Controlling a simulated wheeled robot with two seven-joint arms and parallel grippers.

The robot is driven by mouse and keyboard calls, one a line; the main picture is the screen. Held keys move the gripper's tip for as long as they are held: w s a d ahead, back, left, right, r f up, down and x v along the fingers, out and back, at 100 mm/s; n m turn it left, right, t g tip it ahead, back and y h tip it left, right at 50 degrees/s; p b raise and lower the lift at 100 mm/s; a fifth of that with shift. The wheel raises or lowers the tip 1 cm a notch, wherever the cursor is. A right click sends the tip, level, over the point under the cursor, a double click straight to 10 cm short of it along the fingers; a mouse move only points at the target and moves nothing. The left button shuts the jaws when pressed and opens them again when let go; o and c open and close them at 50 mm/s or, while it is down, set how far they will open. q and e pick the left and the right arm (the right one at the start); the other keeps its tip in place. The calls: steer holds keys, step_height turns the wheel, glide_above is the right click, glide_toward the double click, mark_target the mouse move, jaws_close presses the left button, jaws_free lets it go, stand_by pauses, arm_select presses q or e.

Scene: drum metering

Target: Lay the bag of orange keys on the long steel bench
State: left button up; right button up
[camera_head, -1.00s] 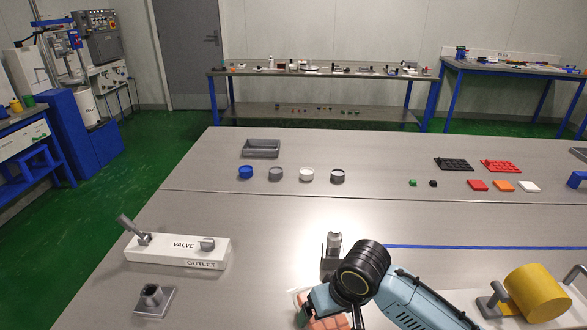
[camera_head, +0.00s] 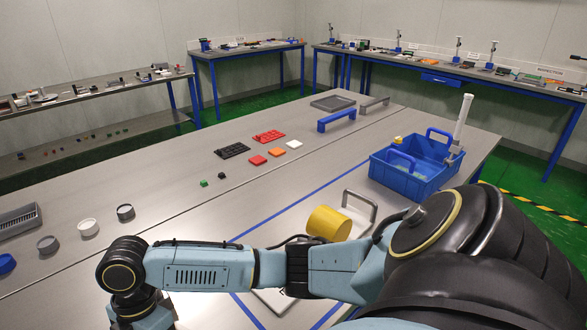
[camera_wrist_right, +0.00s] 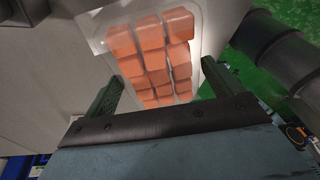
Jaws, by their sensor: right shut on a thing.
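The bag of orange keys shows in the right wrist view (camera_wrist_right: 150,50), a clear bag with rows of orange square keys. My right gripper (camera_wrist_right: 160,88) has one finger on each side of the bag and is shut on it. In the head view my right arm reaches across from the right to the lower left; its fingers and the bag are hidden or out of frame there. A long steel bench top (camera_head: 130,190) spreads below the arm. My left gripper is in neither view.
A blue bin (camera_head: 400,182) with a yellow item and a white-handled tool stands at the right. A yellow cylinder (camera_head: 328,223) lies behind my forearm. Red (camera_head: 257,160), orange (camera_head: 275,152) and white (camera_head: 294,144) pieces lie mid-bench. Other benches line the walls.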

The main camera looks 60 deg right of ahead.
steer(key=r+n, duration=0.1)
steer(key=n, duration=0.1)
steer(key=r+n+h, duration=0.1)
steer(key=n, duration=0.2)
steer(key=n+g+p, duration=0.1)
steer(key=n, duration=0.2)
steer(key=shift+w+a+r+h, duration=0.4)
steer(key=n, duration=0.2)
steer(key=r+n, duration=0.1)
steer(key=r+n+h, duration=0.1)
steer(key=n, duration=0.1)
steer(key=shift+w+d+n, duration=0.1)
steer(key=shift+w+n, duration=0.15)
steer(key=shift+n, duration=0.05)
steer(key=shift+f, duration=0.15)
steer(key=x, duration=0.3)
steer(key=w+x, duration=0.1)
steer(key=x, duration=0.2)
steer(key=w+x, duration=0.1)
steer(key=x, duration=0.2)
steer(key=shift+w+f+b, duration=0.1)
steer(key=shift+f+b, duration=0.25)
steer(key=shift+f, duration=0.25)
steer(key=o, duration=0.9)
steer(key=shift+o, duration=0.2)
